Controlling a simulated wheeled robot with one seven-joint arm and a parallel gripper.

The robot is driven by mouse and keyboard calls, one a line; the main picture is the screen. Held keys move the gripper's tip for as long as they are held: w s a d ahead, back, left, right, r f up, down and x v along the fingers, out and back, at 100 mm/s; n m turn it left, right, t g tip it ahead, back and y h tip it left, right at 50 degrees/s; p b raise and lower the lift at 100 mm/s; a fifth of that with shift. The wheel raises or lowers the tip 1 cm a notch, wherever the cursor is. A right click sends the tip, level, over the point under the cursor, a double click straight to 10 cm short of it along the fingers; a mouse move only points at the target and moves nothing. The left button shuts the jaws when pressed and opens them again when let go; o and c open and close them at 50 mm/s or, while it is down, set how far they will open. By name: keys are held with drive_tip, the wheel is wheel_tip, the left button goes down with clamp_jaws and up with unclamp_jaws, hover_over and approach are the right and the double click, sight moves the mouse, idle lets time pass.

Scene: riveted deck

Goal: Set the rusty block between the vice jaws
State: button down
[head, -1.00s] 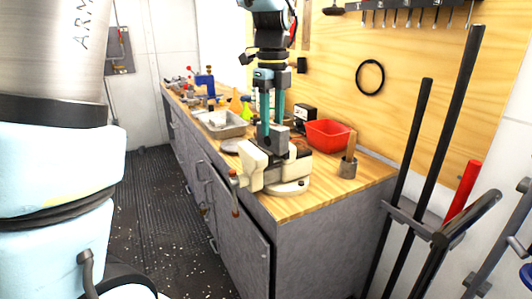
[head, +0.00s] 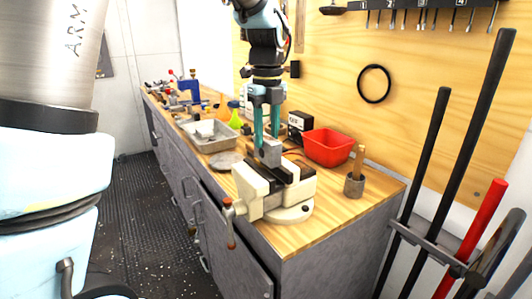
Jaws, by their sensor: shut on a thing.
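The cream bench vice (head: 252,193) with dark jaw faces stands at the near end of the wooden bench, its handle hanging over the front edge. My gripper (head: 268,138) points straight down above the vice, its teal fingers shut on a block (head: 270,152). The block looks plain grey here, with no clear rust, and is held upright. Its lower end is at the jaw tops, over the gap as seen from here. I cannot tell whether it has entered the gap or touches a jaw.
A red bin (head: 328,147) and a pot with a wooden-handled tool (head: 354,184) stand right of the vice. A metal tray (head: 208,136) and a grey disc (head: 226,160) lie to the left. Long dark bars (head: 425,150) stand at the bench's right end.

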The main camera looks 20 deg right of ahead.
sight(267, 152)
drive_tip(key=shift+f+p, duration=0.4)
drive_tip(key=shift+f, duration=1.95)
drive_tip(key=c, duration=0.5)
unclamp_jaws()
drive_tip(key=shift+f, duration=0.15)
wheel_tip(267, 152, up, 12)
drive_tip(key=shift+r+b, duration=0.15)
drive_tip(key=shift+b, duration=0.7)
drive_tip(key=s+a+f+n, duration=0.1)
drive_tip(key=a+f+n, duration=0.5)
drive_tip(key=a+n, duration=0.4)
drive_tip(key=s+a+f+n+t, duration=0.1)
drive_tip(key=a+f+n, duration=0.5)
drive_tip(key=a+n, duration=0.4)
drive_tip(key=s+a+f+n, duration=0.2)
drive_tip(key=a+f+n, duration=0.3)
drive_tip(key=a+n, duration=0.5)
drive_tip(key=n, duration=0.2)
drive_tip(key=shift+f+n+t, duration=0.3)
drive_tip(key=shift+f+n, duration=0.1)
